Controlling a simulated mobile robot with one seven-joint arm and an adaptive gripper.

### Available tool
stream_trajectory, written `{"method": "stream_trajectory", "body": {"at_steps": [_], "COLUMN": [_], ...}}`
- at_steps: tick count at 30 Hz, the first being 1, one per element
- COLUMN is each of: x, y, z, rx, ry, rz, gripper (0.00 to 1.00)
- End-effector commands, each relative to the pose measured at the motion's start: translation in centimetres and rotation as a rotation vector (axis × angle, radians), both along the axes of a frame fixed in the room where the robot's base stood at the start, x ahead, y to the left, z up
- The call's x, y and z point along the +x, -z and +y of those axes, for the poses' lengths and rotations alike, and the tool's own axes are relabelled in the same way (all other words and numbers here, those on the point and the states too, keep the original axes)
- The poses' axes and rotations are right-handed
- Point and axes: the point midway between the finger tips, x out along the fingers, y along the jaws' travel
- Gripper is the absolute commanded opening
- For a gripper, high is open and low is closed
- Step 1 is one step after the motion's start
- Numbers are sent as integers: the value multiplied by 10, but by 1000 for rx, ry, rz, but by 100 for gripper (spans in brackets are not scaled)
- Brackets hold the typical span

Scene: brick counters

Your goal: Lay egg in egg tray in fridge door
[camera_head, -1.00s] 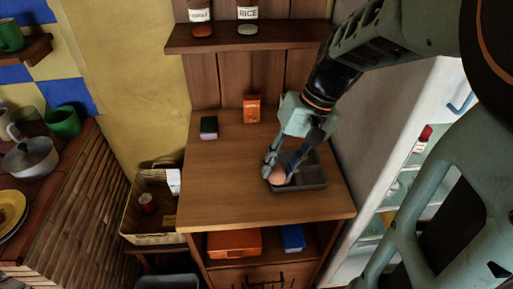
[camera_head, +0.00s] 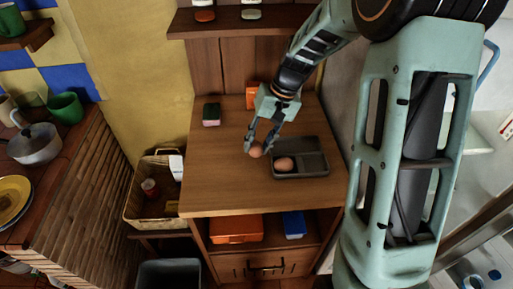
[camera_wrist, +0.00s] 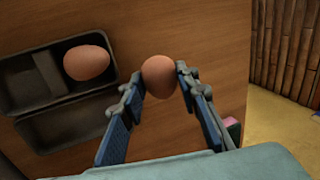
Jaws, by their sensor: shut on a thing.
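My gripper (camera_head: 259,146) is shut on a brown egg (camera_head: 256,151) and holds it just left of a dark grey tray on the wooden cabinet. The held egg (camera_wrist: 159,77) shows between the blue-padded fingertips in the wrist view. A second brown egg (camera_head: 284,164) lies in the left part of the dark tray (camera_head: 313,163). The tray (camera_wrist: 27,90) and its egg (camera_wrist: 87,62) also show left of my fingers in the wrist view. The white fridge is at the right, largely hidden by my arm. I cannot make out an egg tray in its door.
A dark block with a pink side (camera_head: 211,115) and an orange box (camera_head: 251,94) stand at the cabinet's back. A shelf with jars is above. A wicker basket (camera_head: 131,211) stands at the left. The cabinet's front left top is clear.

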Motion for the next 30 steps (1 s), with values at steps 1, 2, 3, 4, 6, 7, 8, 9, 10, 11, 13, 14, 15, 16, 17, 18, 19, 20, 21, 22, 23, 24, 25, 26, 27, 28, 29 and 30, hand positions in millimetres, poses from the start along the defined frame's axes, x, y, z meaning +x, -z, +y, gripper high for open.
{"method": "stream_trajectory", "body": {"at_steps": [1, 2, 3, 4, 6, 7, 8, 9, 10, 11, 13, 14, 15, 16, 17, 18, 19, 20, 21, 22, 23, 24, 25, 26, 27, 28, 29, 30], "x": [2, 3, 4, 5, 7, 8, 7, 7, 7, 7, 7, 8, 8, 8, 8, 8, 8, 8, 8, 8, 8, 8, 8, 8, 8, 8, 8, 8], "y": [2, 3, 4, 5, 10, 14, 19, 25, 30, 34, 40, 40, 40, 40, 40, 40, 40, 40, 42, 43, 44, 45, 44, 43, 43, 43, 43, 43], "z": [1, 1, 1, 1, 2, 3, 2, 2, 2, 2, 2, 2, 2, 2, 2, 2, 2, 2, 2, 2, 2, 2, 2, 2, 2, 2, 2, 2], "rx": [0, 0, -1, -1, 0, 0, 0, 0, 0, 0, 0, -1, -1, -1, -1, -1, -1, -1, -1, -1, -1, -1, -1, -1, -1, -1, -1, -1], "ry": [0, 0, 0, 0, 0, 0, 1, 2, 1, 1, 1, 0, 0, 0, 0, 0, 0, 0, 0, 0, 0, 0, 0, 0, 0, 0, 0, 0], "rz": [-1, -1, -1, -1, 1, 2, 4, 5, 4, 3, 1, 0, -1, -1, -1, -1, -1, -1, -1, -1, -1, -1, -1, -1, -1, -1, -1, -1], "gripper": [20, 20, 20, 20, 20, 20, 20, 20, 20, 20, 20, 20, 20, 20, 20, 20, 20, 20, 20, 20, 20, 20, 32, 36, 36, 36, 36, 36]}}
